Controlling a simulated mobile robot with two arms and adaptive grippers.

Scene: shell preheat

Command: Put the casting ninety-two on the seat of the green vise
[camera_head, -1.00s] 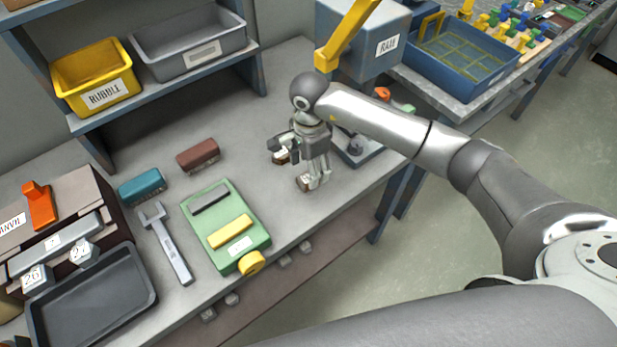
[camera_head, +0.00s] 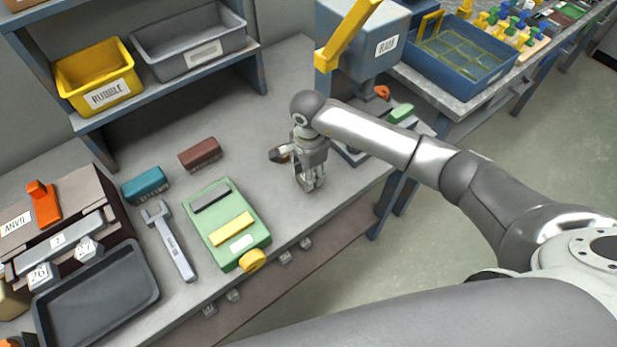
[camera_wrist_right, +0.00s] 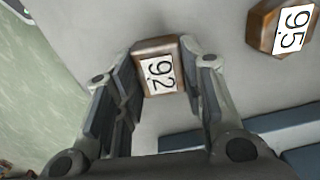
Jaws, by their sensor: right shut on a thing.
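The casting ninety-two (camera_wrist_right: 157,74) is a brown block with a white "92" label. In the right wrist view it sits between the fingers of my right gripper (camera_wrist_right: 160,85), which is shut on it. In the head view my right gripper (camera_head: 310,184) points down over the bench, right of the green vise, and mostly hides the casting. The green vise (camera_head: 258,240) lies on the bench with a grey jaw, a yellow jaw and a yellow knob at its front. The seat (camera_head: 218,208) between the jaws looks empty. My left gripper is not in view.
A casting labelled "95" (camera_wrist_right: 283,28) lies beside the gripper. A wrench (camera_head: 172,243), a teal block (camera_head: 145,185) and a brown block (camera_head: 200,153) lie around the vise. A grey tray (camera_head: 148,290) is at the left. Bench between gripper and vise is clear.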

